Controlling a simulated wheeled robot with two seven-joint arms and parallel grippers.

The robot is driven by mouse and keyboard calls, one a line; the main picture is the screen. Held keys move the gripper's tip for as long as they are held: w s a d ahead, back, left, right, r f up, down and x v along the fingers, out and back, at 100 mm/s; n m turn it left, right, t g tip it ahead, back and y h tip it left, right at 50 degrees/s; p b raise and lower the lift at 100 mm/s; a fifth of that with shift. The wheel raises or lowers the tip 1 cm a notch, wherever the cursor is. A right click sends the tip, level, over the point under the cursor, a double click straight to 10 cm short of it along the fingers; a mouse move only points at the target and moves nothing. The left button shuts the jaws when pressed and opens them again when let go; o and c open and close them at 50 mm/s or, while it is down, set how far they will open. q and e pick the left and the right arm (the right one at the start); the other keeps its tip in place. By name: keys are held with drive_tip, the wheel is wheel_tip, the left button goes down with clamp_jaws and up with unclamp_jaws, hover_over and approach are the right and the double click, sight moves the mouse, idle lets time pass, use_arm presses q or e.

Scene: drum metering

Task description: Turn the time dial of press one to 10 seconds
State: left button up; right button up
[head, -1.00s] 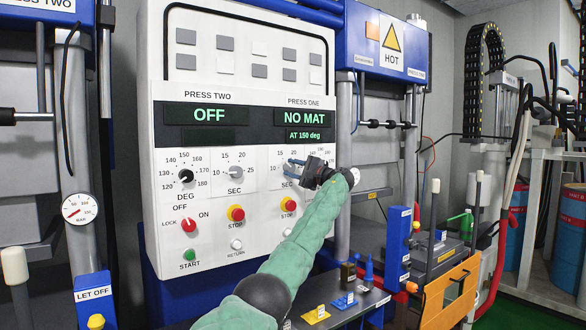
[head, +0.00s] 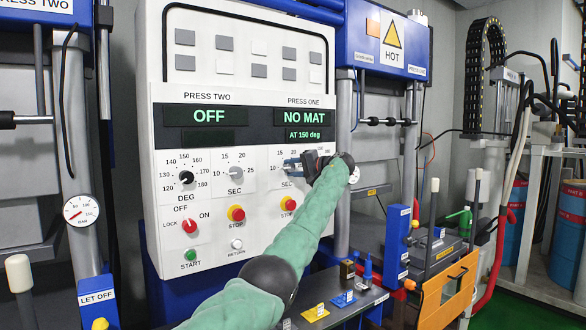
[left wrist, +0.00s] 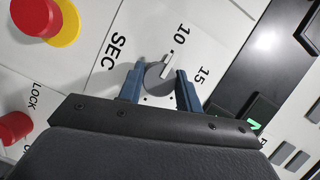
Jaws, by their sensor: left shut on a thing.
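The time dial of press one (left wrist: 153,76) is a round grey knob with a white pointer, marked SEC, in the left wrist view. Its pointer is directed at about the 10 mark. My left gripper (left wrist: 159,70) has its two blue fingers on either side of the knob and is shut on it. The press one display (head: 306,117) reads NO MAT, AT 150 deg. My right gripper is not in view.
Press two's time dial (head: 236,172) and degree dial (head: 187,177) are to the left. Red stop buttons (head: 236,213) with yellow collars sit below the time dials. A red lock knob (head: 190,226) and green start button (head: 190,255) are at lower left.

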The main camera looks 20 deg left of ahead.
use_arm(q)
drive_tip(key=shift+f, duration=0.2)
idle(0.3)
drive_tip(key=o, duration=0.9)
drive_tip(key=shift+o, duration=0.4)
drive_tip(key=shift+r, duration=0.1)
